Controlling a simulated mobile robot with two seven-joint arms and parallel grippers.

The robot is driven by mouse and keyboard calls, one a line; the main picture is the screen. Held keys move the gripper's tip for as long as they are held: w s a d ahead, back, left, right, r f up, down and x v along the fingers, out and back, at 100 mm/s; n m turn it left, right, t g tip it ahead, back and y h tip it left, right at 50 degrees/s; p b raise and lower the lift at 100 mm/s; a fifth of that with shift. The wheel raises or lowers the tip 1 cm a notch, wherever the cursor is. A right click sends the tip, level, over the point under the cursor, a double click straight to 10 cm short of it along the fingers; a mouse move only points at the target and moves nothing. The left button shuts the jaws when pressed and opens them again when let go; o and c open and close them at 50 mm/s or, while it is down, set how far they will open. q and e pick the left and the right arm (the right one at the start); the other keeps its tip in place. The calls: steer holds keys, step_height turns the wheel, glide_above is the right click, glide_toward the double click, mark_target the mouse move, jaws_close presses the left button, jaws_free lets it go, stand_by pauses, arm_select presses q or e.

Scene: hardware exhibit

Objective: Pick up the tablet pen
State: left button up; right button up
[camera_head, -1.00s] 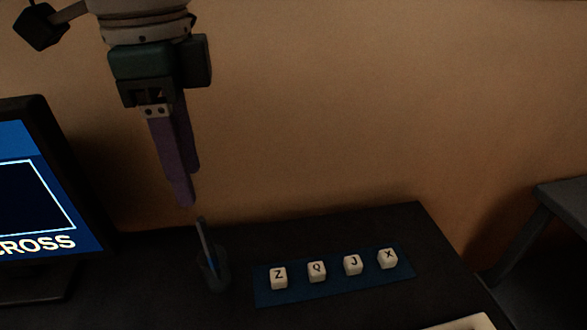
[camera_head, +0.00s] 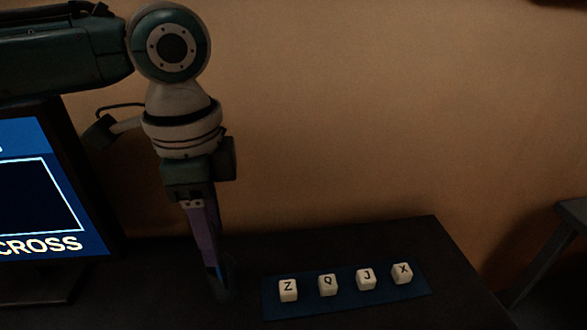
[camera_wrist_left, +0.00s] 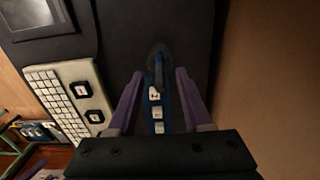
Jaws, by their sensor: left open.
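The tablet pen is a thin dark stick standing in a small dark round holder (camera_head: 223,291) on the black desk. In the left wrist view the pen (camera_wrist_left: 158,72) rises from the holder (camera_wrist_left: 159,52) and shows between the two fingers. My left gripper (camera_head: 213,258) points down over the holder, its purple fingers hiding most of the pen in the head view. In the left wrist view my left gripper (camera_wrist_left: 159,74) is open, with a gap visible on each side of the pen. My right gripper is not in view.
A blue mat (camera_head: 340,298) with several white letter cubes lies right of the holder. A monitor (camera_head: 40,205) stands at the left. The left wrist view shows a white keyboard (camera_wrist_left: 67,98). A dark chair or stool (camera_head: 550,250) is at the far right.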

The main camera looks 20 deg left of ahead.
arm_select(q)
jaws_close()
steer(key=shift+r, duration=0.1)
stand_by(0.6)
